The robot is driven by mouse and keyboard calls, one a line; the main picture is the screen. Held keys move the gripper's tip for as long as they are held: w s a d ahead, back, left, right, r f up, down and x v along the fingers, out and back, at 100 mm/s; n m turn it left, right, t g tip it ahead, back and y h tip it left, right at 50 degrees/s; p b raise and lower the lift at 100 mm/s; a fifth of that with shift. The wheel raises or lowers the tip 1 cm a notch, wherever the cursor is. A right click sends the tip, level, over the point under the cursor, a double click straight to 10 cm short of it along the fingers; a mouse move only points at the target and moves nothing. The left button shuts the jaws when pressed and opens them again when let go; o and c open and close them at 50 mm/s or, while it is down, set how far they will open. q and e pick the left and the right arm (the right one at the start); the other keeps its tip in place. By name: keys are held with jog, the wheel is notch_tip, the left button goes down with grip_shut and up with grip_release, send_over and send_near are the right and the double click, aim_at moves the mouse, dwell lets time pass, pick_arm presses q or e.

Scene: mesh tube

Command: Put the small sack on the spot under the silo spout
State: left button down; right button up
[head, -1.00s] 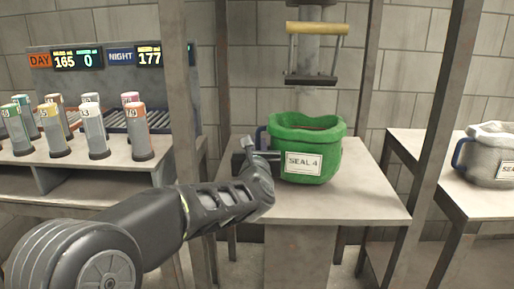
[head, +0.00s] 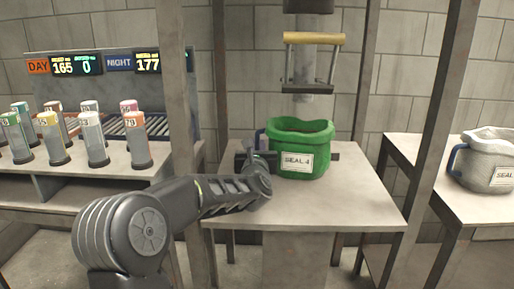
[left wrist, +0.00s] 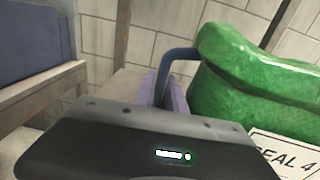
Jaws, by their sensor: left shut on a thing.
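The green sack (head: 318,161) carries a white "SEAL 4" label and has an open top and a blue handle on its left side. It is upright over the middle table (head: 370,208), below the spout (head: 302,97); I cannot tell whether its base touches the tabletop. My left gripper (head: 262,148) is shut on the sack at its left handle side. In the left wrist view the green sack (left wrist: 240,85) and its blue handle (left wrist: 181,54) show beyond the gripper body; the fingertips are mostly hidden. My right gripper is out of view.
A yellow bar (head: 314,39) hangs on a frame at the spout. A pale sack (head: 482,165) stands on the right table. Several capped tubes (head: 135,140) stand on the left bench. Metal posts (head: 178,120) flank the middle table, whose front part is clear.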

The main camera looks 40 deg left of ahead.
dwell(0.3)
pick_arm(q)
jog(key=c, duration=1.3)
grip_release()
jog(key=v, duration=0.7)
jog(key=shift+s+d, duration=0.1)
jog(key=shift+s, duration=0.1)
jog(key=shift+s+d, duration=0.15)
jog(key=shift+s, duration=0.05)
